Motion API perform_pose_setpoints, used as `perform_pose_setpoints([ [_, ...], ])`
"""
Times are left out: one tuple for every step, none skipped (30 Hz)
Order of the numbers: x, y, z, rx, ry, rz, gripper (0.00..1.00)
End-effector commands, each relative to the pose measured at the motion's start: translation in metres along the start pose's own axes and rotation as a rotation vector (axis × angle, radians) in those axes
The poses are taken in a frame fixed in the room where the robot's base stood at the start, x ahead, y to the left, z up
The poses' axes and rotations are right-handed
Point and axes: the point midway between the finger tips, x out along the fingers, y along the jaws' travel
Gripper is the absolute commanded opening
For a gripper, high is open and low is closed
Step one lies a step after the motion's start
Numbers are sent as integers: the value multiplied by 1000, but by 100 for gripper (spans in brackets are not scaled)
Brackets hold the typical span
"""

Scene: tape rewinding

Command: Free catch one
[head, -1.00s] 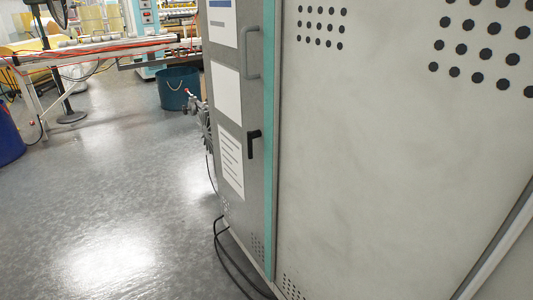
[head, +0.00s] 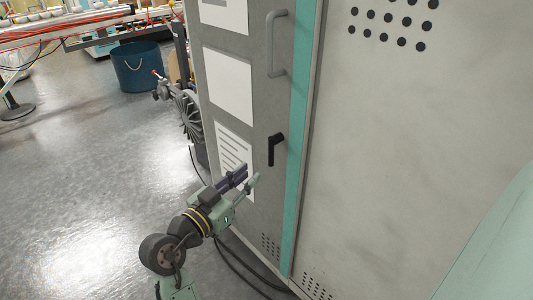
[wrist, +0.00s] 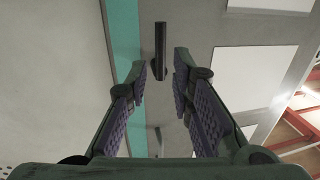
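The catch is a black L-shaped lever (head: 272,152) on the grey cabinet door, pointing down beside the teal edge strip. My gripper (head: 250,176) is in front of the door, just below and left of the lever in the head view. In the wrist view the lever (wrist: 160,48) stands upright and lines up with the gap between the fingertips (wrist: 160,72) of my gripper. The fingers are apart, with purple pads, and nothing is held. I see no contact with the lever; the exact distance to it is unclear.
A grey pull handle (head: 277,44) is above the catch. White sheets (head: 226,82) are on the door. A large pale panel (head: 410,150) with vent holes is at right. A blue bin (head: 137,66) stands behind at left. Black cables (head: 238,262) lie at the cabinet's foot. The left floor is open.

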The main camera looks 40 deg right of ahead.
Motion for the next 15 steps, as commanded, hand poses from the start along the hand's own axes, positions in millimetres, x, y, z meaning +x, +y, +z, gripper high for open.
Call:
perform_pose_setpoints([
  [5,2,-1,-2,-1,8,21],
  [9,2,-1,-3,-1,10,21],
  [14,2,-2,-2,-2,10,21],
  [19,2,-2,-2,-1,8,21],
  [24,2,-2,-2,-2,9,21],
  [32,2,-3,-3,-2,8,21],
  [38,2,-3,-3,-2,8,21],
  [44,2,-3,-4,-2,8,21],
  [52,2,-3,-3,-2,7,21],
  [58,2,-3,-2,-2,6,21],
  [64,1,-3,-3,-1,6,21],
  [70,1,-3,-2,-1,5,21],
  [76,1,-3,-2,-1,3,21],
  [80,1,-2,-1,-2,5,21],
  [86,1,-2,-2,-1,4,21],
])
